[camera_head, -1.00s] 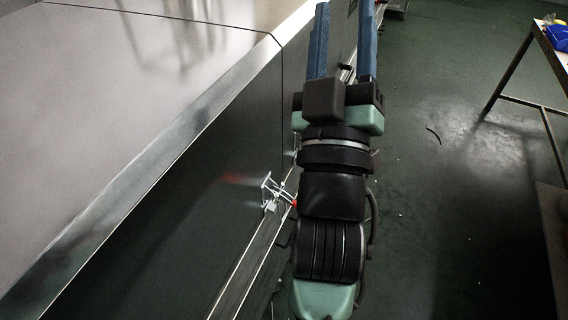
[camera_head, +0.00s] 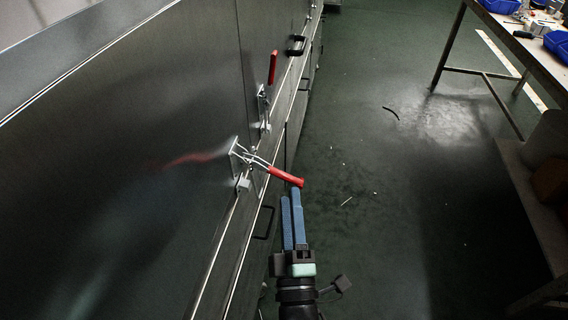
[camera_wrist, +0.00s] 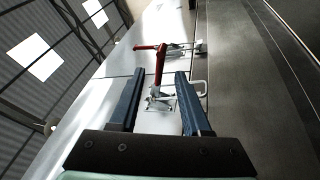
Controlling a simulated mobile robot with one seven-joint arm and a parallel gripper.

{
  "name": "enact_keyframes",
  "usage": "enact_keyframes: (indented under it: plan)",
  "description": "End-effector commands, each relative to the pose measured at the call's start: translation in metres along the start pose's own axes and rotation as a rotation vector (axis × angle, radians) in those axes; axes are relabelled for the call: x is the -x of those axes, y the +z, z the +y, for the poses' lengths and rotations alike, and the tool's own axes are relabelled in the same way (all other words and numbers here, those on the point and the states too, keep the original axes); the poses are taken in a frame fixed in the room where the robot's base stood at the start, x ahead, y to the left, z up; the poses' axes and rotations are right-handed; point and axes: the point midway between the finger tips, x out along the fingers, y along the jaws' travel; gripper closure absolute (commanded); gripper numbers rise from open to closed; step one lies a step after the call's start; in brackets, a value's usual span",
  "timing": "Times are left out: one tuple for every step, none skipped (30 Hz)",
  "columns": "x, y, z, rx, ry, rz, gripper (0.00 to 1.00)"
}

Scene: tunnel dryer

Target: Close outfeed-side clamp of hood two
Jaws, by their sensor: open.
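The nearer toggle clamp (camera_head: 243,160) is on the dark metal hood panel, its red handle (camera_head: 286,177) sticking out to the right over the floor. A farther clamp (camera_head: 263,108) has its red handle (camera_head: 272,67) standing upright. The pictures do not tell which is the outfeed side. My gripper (camera_head: 291,194) is open and empty, its blue fingertips just below the tip of the nearer handle in the head view. In the wrist view, a red handle (camera_wrist: 160,64) shows between and beyond the fingers (camera_wrist: 160,74); contact cannot be told. A second clamp (camera_wrist: 185,48) lies beyond it.
A black pull handle (camera_head: 297,45) is on the panel farther along. Metal rails run along the hood's lower edge. A worktable (camera_head: 505,40) with blue bins (camera_head: 560,45) stands at the right. The dark green floor between is mostly clear, with a few small scraps.

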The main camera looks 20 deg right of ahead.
Motion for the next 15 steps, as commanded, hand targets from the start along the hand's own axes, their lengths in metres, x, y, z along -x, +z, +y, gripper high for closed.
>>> enact_keyframes:
  plan:
    - [-0.012,-0.001,0.001,-0.001,0.006,0.003,0.52]
    - [-0.018,-0.001,0.001,-0.001,0.004,0.002,0.52]
    - [-0.026,-0.001,0.001,-0.001,0.004,0.002,0.52]
    - [-0.032,-0.001,0.001,-0.001,0.005,0.002,0.52]
    - [-0.037,-0.001,0.001,-0.001,0.004,0.002,0.52]
    - [-0.045,-0.001,0.001,-0.001,0.004,0.002,0.52]
    - [-0.050,-0.001,0.001,-0.002,0.004,0.002,0.52]
    - [-0.055,-0.001,0.001,-0.002,0.004,0.002,0.52]
    - [-0.061,0.000,0.001,-0.002,0.003,0.001,0.52]
    - [-0.065,-0.001,0.001,-0.002,0.002,0.001,0.52]
    - [-0.069,-0.001,0.001,-0.003,0.003,0.001,0.52]
    - [-0.074,0.000,0.000,-0.003,0.002,0.001,0.52]
    - [-0.077,0.000,0.000,-0.003,0.002,0.001,0.52]
    - [-0.080,0.000,0.001,-0.003,0.002,0.001,0.52]
    - [-0.083,0.000,0.000,-0.003,0.002,0.001,0.52]
